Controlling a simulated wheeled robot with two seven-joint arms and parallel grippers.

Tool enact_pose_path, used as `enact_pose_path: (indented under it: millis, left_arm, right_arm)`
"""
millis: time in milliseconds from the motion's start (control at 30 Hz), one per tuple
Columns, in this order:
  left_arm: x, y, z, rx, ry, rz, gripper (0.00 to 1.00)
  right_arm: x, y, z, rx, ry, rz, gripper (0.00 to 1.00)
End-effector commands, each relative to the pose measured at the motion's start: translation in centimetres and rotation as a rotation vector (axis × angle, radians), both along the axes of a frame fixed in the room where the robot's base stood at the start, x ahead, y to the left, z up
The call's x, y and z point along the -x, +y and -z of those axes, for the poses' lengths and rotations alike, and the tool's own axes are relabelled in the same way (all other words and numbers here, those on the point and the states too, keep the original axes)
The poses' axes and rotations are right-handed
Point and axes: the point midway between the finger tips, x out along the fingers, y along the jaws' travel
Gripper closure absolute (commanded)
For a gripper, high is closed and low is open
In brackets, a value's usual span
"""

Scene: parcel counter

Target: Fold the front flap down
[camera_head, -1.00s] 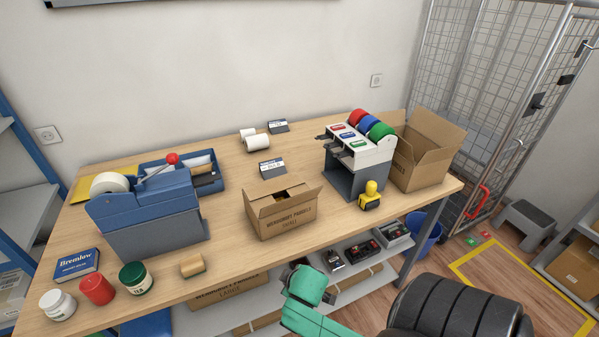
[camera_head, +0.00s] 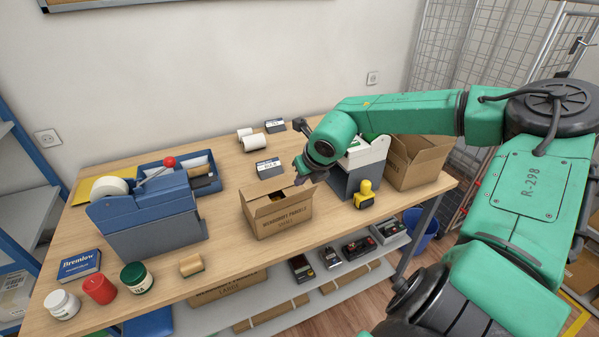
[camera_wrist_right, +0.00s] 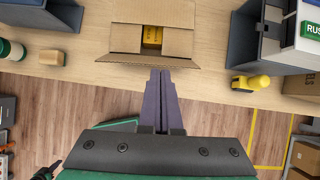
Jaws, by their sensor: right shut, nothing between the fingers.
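The open brown cardboard box (camera_head: 278,220) stands on the wooden counter, in the middle of the head view. In the right wrist view its front flap (camera_wrist_right: 125,60) sticks out as a strip along the near side. Behind the flap is the opening, with a yellow item (camera_wrist_right: 152,37) inside. My right gripper (camera_wrist_right: 160,72) is shut and empty, its fingertips at the flap's outer edge in that view; I cannot tell if they touch. In the head view the right gripper (camera_head: 301,169) appears over the box's right side, partly hidden by its wrist. My left gripper is not in view.
A blue tape dispenser (camera_head: 150,222) stands left of the box. A label-roll stand (camera_head: 358,176), a yellow hand tool (camera_head: 364,196) and a larger open box (camera_head: 418,160) are to the right. A small wooden block (camera_head: 191,265) lies front left.

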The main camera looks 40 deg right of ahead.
Motion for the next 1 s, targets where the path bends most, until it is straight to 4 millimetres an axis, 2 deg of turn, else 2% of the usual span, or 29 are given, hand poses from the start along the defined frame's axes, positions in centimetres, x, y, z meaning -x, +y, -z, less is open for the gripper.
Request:
enact_pose_path:
  millis: [167, 567, 667, 733, 900, 1000]
  left_arm:
    - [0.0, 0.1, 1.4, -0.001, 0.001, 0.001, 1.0]
    - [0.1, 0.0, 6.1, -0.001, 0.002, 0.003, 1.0]
    - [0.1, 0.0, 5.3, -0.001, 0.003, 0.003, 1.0]
    - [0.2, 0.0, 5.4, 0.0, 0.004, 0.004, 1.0]
    - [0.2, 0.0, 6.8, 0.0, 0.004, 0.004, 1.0]
    - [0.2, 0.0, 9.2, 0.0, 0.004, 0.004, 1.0]
  right_arm:
    - [0.0, -0.2, 2.0, 0.006, 0.006, 0.002, 1.0]
    - [-0.6, -0.3, 9.2, 0.003, 0.006, 0.0, 1.0]
    - [-1.9, -0.6, 8.1, 0.002, 0.005, 0.002, 1.0]
    - [-2.9, -1.0, 7.7, 0.004, 0.007, 0.002, 1.0]
    - [-5.8, -1.8, 7.9, 0.005, 0.009, 0.003, 1.0]
    - [-6.7, -2.0, 8.7, 0.005, 0.004, 0.001, 1.0]
